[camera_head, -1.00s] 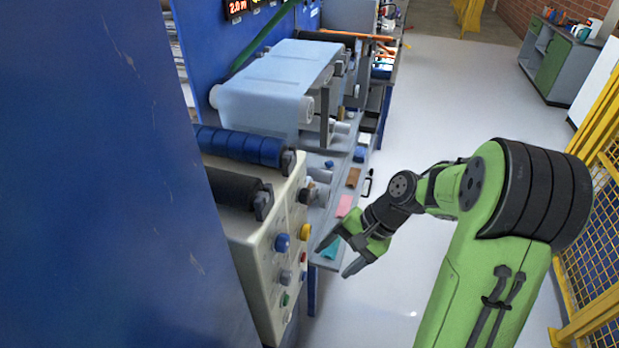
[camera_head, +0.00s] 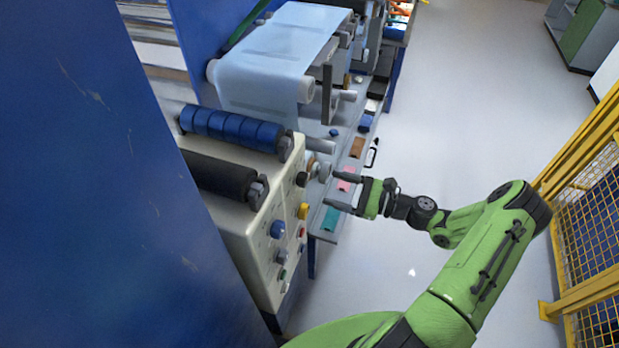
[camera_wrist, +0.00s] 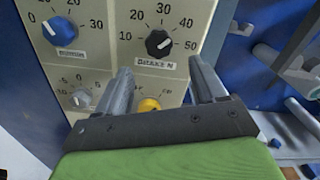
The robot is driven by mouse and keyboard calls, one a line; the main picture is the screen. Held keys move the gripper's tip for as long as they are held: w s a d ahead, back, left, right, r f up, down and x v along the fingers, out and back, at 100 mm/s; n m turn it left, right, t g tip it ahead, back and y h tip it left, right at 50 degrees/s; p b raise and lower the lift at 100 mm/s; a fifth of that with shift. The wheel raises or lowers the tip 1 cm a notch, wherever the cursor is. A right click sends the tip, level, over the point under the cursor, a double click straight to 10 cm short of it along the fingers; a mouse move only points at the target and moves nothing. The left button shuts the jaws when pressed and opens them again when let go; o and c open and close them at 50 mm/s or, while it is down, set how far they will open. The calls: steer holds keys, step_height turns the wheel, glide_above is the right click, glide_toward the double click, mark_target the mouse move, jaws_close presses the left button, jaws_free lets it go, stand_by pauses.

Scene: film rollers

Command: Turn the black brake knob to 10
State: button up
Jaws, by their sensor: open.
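The black brake knob (camera_wrist: 159,43) is on the cream control panel (camera_wrist: 95,55) in the wrist view, above its BRAKE N label. A scale from 10 on the left to 50 on the right arcs over it. Its pale mark seems to lean right, toward 50, but is small. In the head view the black knob (camera_head: 302,179) is at the upper part of the panel face. My gripper (camera_head: 333,190) is open and empty, just right of the panel, fingers toward it. In the wrist view my gripper's (camera_wrist: 159,66) fingers flank the knob's line, apart from it.
A blue knob (camera_wrist: 59,31), a yellow knob (camera_wrist: 149,105) and a grey knob (camera_wrist: 81,98) sit near the black one. Rollers (camera_head: 235,128) lie on top of the panel housing. A shelf with small coloured pieces is behind. Open floor (camera_head: 400,255) lies to the right, before a yellow fence (camera_head: 590,200).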

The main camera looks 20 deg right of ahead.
mark_target(308, 181)
steer(key=x, duration=0.7)
steer(key=shift+w+a+p, duration=0.2)
steer(key=shift+a+p, duration=0.15)
steer(key=shift+p, duration=0.05)
steer(key=c, duration=1.1)
steer(key=shift+o, duration=0.2)
